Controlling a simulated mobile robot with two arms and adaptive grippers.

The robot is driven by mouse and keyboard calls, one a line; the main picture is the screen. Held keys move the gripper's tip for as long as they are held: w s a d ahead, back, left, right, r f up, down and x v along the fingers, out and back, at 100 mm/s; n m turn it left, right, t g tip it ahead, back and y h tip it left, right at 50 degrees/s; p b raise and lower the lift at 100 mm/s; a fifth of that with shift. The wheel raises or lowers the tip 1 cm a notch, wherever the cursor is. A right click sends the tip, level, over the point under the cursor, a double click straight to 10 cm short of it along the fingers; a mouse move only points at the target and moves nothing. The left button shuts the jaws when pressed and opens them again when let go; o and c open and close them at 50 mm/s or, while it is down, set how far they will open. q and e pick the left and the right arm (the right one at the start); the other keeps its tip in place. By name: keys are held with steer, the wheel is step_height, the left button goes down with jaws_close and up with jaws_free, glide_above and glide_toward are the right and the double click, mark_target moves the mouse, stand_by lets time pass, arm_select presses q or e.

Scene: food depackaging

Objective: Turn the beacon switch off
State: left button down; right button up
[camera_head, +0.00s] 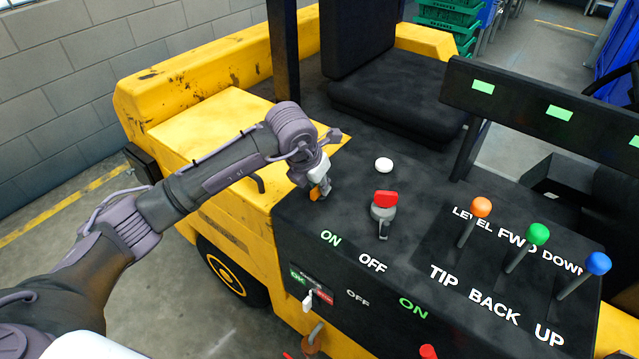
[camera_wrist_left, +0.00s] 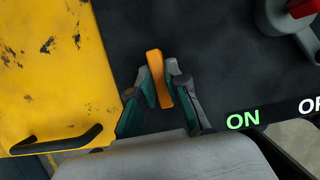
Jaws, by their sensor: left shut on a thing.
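My left gripper (camera_head: 318,190) is shut on a small orange switch handle (camera_head: 316,194) near the left edge of the black control panel (camera_head: 340,175). In the left wrist view the orange handle (camera_wrist_left: 159,78) stands between the two fingers of the gripper (camera_wrist_left: 158,85), slightly tilted. No beacon label can be read; part of the panel there is hidden by the gripper. A green ON label (camera_head: 331,238) and a white OFF label (camera_head: 373,262) lie on the panel, right of and below the gripper. My right gripper is not in view.
A grey rotary switch with a red top (camera_head: 384,205) and a white button (camera_head: 383,164) stand right of the gripper. Orange (camera_head: 481,207), green (camera_head: 538,234) and blue (camera_head: 598,263) knobbed levers rise at the right. A black handle (camera_wrist_left: 60,142) lies on the yellow body.

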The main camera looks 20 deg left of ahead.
arm_select(q)
steer(key=c, duration=1.2)
jaws_free()
steer(key=shift+o, duration=0.2)
steer(key=v, duration=1.2)
